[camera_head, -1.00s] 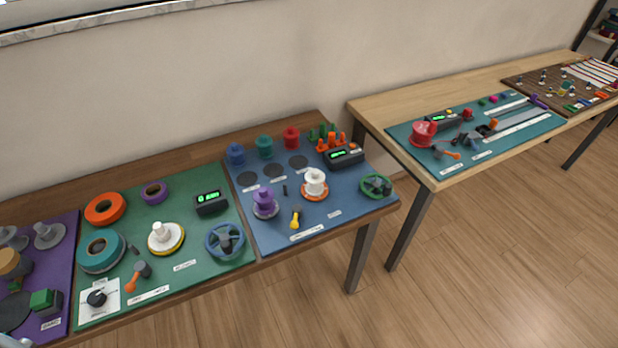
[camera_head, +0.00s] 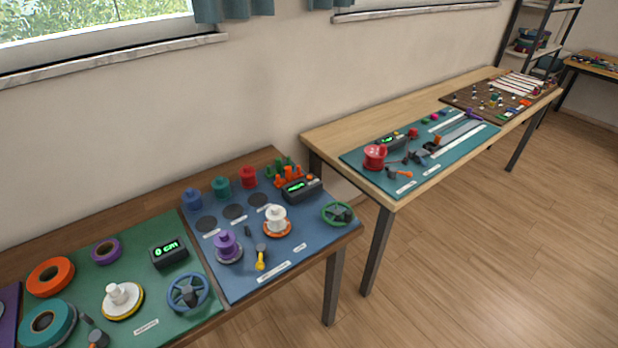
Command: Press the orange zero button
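A small orange button (camera_head: 310,178) sits at the back edge of a black counter box (camera_head: 301,190) with a green display. The box stands at the back right of the blue mat (camera_head: 285,253). I cannot read any label on the button. A second black counter box (camera_head: 169,253) on the green mat (camera_head: 190,326) reads about "0 cm" in green, and no orange button is visible on it. Neither of my grippers is in view.
Orange and green pegs (camera_head: 289,178) stand just behind the counter box. A green handwheel (camera_head: 338,213) is to its right, a white spool (camera_head: 276,219) in front. A separate table (camera_head: 345,133) with a teal mat (camera_head: 470,146) stands right. Open floor (camera_head: 480,250) lies in front.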

